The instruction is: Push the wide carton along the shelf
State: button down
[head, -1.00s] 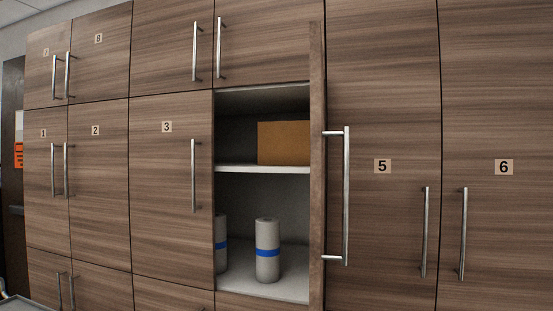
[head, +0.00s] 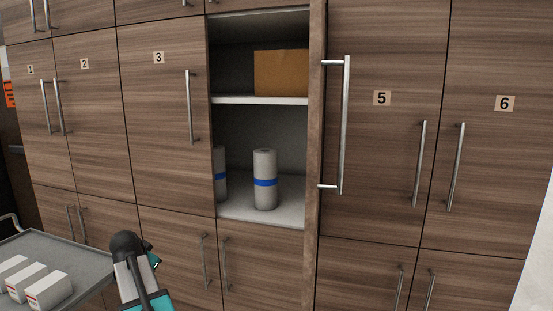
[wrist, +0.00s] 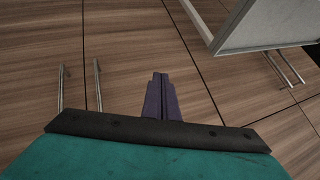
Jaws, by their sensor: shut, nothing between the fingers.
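The wide carton (head: 281,73) is a plain brown box on the upper shelf (head: 262,100) of the open cabinet, toward the right side of the opening. The open door's edge stands just to its right. My gripper (wrist: 160,76) shows in the wrist view with its dark fingers shut and nothing between them. Cabinet fronts lie beyond it, and the carton is not in that view. In the head view part of my arm shows at the bottom, below and left of the opening, well away from the carton.
Two grey rolls with blue bands, one of them here (head: 264,180), stand on the lower shelf. The open door with its long handle (head: 344,125) sticks out at the opening's right. A grey tray (head: 84,262) with white boxes is at the lower left.

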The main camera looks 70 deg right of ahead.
jog(key=s+d+r+m+h+p, duration=0.1)
jog(key=s+d+r+m+h, duration=0.25)
jog(key=r, duration=0.75)
jog(key=s+d+r+m, duration=0.2)
jog(key=s+d+r, duration=0.35)
jog(key=r, duration=0.65)
jog(key=s+d+r+m+h+p, duration=0.1)
jog(key=s+d+r+m+h, duration=0.3)
jog(key=r, duration=0.7)
jog(key=s+d+r+m+g+h, duration=0.1)
jog(key=s+d+r+m, duration=0.1)
jog(key=s+r, duration=0.9)
jog(key=s+d+r+m+g+h, duration=0.2)
jog(key=s+r+m, duration=0.3)
jog(key=s+r, duration=0.6)
notch_tip(320, 180, up, 6)
jog(key=shift+s+d+r, duration=0.1)
jog(key=shift+s+d, duration=0.05)
jog(key=shift+d, duration=0.15)
jog(key=shift+d+m, duration=0.1)
jog(key=shift+m, duration=0.15)
jog(key=p, duration=0.4)
send_near(280, 72)
jog(key=d, duration=0.5)
jog(key=shift+w+r, duration=0.1)
jog(key=shift+w, duration=0.15)
jog(key=shift+d, duration=0.7)
